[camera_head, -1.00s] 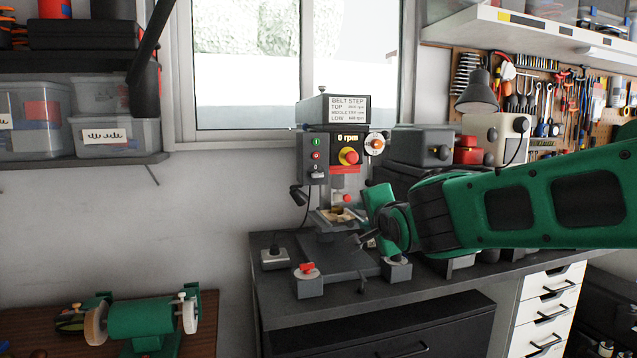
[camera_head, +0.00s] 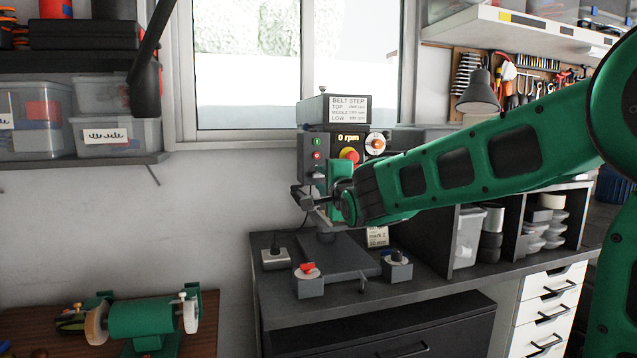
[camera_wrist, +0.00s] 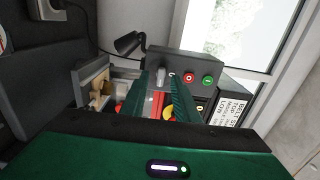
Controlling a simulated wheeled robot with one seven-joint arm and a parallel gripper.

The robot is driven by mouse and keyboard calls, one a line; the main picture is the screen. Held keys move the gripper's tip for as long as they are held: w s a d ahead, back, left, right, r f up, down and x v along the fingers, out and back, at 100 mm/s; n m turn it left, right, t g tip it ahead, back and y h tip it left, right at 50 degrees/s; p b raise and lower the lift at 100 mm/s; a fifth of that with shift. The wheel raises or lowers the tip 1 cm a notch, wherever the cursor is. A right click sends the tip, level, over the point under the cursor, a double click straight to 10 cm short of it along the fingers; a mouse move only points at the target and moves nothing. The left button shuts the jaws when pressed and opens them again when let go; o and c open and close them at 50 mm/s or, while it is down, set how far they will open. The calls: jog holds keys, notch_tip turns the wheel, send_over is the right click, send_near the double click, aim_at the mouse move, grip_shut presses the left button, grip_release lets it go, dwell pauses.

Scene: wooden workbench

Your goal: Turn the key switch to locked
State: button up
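The drill press control panel (camera_head: 308,150) carries a green button, a red button and the key switch. In the wrist view the panel (camera_wrist: 193,64) shows the red button (camera_wrist: 188,78), the green button (camera_wrist: 208,80) and a small grey key (camera_wrist: 160,76) in front of the switch. I cannot read which position it is turned to. My gripper (camera_wrist: 160,82) is open, with its two green fingers apart on either side of the key in that view; contact cannot be told. In the head view my gripper (camera_head: 322,190) is in front of the panel's lower part and hides the key switch.
A black lamp (camera_wrist: 128,43) juts out beside the panel.

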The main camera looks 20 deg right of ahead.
jog(key=shift+w, duration=0.7)
jog(key=shift+c, duration=0.7)
grip_shut()
